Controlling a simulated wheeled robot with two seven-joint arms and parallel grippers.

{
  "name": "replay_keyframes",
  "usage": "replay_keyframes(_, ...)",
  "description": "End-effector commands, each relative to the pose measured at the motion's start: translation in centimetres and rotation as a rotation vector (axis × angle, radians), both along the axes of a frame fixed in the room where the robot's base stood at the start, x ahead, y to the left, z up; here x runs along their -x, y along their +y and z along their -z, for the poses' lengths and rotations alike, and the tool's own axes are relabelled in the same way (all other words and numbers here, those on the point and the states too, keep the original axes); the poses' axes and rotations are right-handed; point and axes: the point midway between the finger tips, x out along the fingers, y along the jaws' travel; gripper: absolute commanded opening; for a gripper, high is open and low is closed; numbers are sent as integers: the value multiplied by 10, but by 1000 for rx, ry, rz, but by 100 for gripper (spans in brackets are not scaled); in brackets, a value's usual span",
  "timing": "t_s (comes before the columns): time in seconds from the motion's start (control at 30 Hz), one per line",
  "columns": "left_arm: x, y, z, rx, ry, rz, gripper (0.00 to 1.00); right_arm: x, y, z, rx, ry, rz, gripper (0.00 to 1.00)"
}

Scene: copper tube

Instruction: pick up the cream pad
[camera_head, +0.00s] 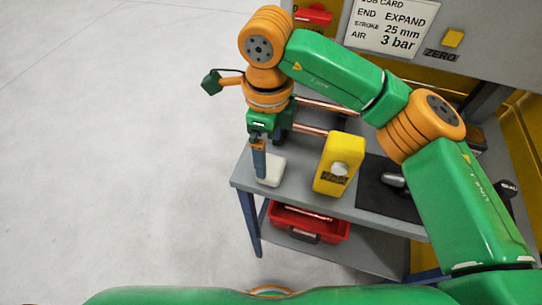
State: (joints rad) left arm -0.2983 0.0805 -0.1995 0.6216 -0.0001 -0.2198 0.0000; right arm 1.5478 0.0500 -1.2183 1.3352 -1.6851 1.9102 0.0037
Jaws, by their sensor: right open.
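The cream pad (274,173) lies on the grey table near its left corner. My right gripper (261,176) reaches down at the pad from above. Its blue-grey finger stands in front of the pad's left part and hides some of it. The gripper is open. I cannot tell from this view whether a finger touches the pad. My left gripper is not in view.
A yellow block-shaped device (340,166) stands on the table (300,194) right of the pad. Copper tubes (312,130) run behind it. A dark mat (384,190) lies further right. A red toolbox (310,224) sits on the lower shelf. The floor at left is clear.

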Motion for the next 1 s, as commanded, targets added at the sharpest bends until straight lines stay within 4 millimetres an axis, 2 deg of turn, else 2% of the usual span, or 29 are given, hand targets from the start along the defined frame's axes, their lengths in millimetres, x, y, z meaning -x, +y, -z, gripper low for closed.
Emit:
replay_keyframes(0.1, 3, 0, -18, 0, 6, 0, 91, 3, -1, 18, -1, 8, -1, 100)
replay_keyframes(0.23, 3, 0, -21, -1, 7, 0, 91, 3, 0, 41, -3, 4, 1, 100)
replay_keyframes(0.47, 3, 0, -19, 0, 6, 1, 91, 2, 0, 47, -6, 1, 2, 100)
replay_keyframes(0.73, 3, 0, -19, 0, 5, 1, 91, 2, 0, 46, -7, 2, 2, 27)
replay_keyframes(1.0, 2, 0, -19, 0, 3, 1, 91, 2, 0, 44, -7, 1, 2, 26)
